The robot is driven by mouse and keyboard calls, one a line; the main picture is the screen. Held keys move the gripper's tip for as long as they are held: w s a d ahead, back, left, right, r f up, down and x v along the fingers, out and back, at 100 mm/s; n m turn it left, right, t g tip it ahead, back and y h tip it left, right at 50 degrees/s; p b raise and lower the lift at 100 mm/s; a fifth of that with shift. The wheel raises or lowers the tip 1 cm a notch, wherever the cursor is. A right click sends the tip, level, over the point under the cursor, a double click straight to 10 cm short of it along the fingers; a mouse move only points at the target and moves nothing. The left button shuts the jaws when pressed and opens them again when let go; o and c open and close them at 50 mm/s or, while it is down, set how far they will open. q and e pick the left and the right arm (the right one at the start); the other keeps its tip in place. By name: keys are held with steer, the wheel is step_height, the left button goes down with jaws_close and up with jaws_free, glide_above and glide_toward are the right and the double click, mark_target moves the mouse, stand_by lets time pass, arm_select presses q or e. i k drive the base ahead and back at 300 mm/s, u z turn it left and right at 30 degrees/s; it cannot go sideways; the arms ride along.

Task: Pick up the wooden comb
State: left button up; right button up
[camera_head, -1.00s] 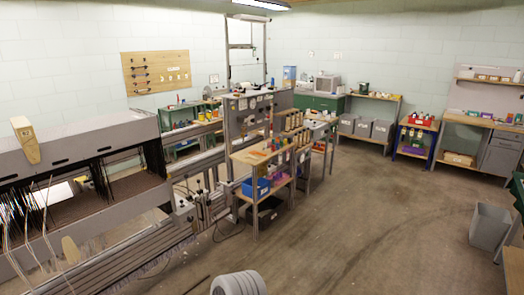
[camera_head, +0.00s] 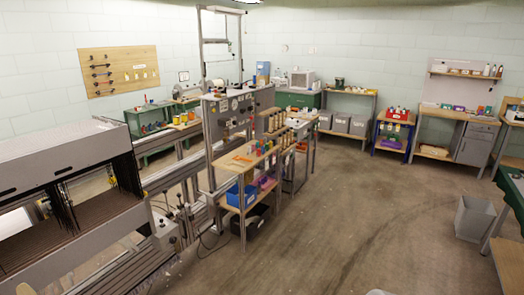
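I cannot make out the wooden comb for certain in the head view. The wooden worktable (camera_head: 232,168) in the middle carries small orange items (camera_head: 243,158), too small to identify, and a row of brown spools. A small tan shape (camera_head: 27,289) is cut off at the bottom left edge, and I cannot tell what it is. Neither of my grippers is in view.
A large grey loom (camera_head: 62,160) fills the left side. A blue bin (camera_head: 241,195) sits on the worktable's lower shelf. A grey bin (camera_head: 474,218) stands on the right. The floor (camera_head: 340,215) between is open. Shelves line the back wall.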

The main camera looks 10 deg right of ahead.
mark_target(228, 163)
steer(key=z, duration=0.85)
steer(key=i, duration=1.75)
steer(key=u, duration=0.3)
steer(key=i, duration=1.7)
steer(key=u, duration=0.8)
